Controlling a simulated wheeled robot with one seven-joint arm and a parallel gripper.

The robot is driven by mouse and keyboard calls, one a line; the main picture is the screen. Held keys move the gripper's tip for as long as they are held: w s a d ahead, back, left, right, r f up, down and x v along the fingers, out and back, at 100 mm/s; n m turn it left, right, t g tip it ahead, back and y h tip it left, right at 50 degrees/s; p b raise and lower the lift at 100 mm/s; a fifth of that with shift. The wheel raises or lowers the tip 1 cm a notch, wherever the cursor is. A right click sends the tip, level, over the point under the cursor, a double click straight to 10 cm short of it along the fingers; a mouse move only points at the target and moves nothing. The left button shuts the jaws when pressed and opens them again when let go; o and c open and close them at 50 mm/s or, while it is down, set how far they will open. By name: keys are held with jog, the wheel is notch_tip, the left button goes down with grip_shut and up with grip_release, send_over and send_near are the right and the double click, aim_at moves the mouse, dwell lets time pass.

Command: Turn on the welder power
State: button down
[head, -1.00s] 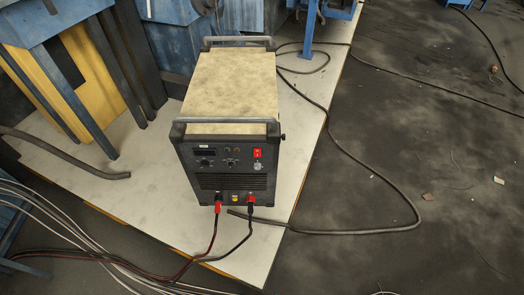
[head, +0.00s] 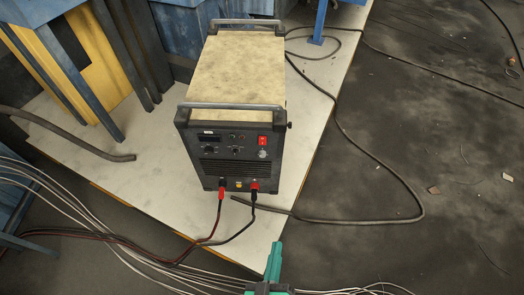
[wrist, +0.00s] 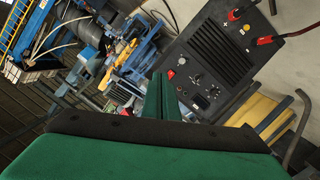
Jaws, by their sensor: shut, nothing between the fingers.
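The welder (head: 231,158) is a dark box with a pale, stained top and grey handles, standing on a light floor panel. Its red power switch (head: 263,141) is at the upper right of the front panel; whether it is on or off is too small to tell. My gripper (head: 274,250) is green, shut and empty, low in the head view, in front of and below the welder's front and apart from it. In the wrist view the shut fingers (wrist: 160,97) point toward the tilted front panel (wrist: 215,65), with the red switch (wrist: 171,74) just beyond their tips.
Red and black cables (head: 215,222) hang from the welder's lower sockets and run left. A grey hose (head: 350,220) loops to the right. Blue and yellow metal frames (head: 68,62) stand at the back left. The dark floor (head: 430,130) at right is mostly clear.

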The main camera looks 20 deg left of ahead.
aim_at(262, 144)
jog(key=w+a+n+y, duration=0.1)
jog(key=w+a+n, duration=0.5)
jog(key=w, duration=0.4)
jog(key=w+a+n+y, duration=0.1)
jog(key=w+a+n, duration=0.5)
jog(key=w, duration=0.5)
jog(key=shift+w+a+f+n, duration=0.2)
jog(key=shift+f+n, duration=0.25)
jog(key=shift+n, duration=0.05)
jog(key=x, duration=1.4)
jog(key=shift+a+r, duration=0.1)
jog(key=shift+r, duration=0.15)
jog(key=shift+w, duration=0.1)
jog(key=shift+w, duration=0.15)
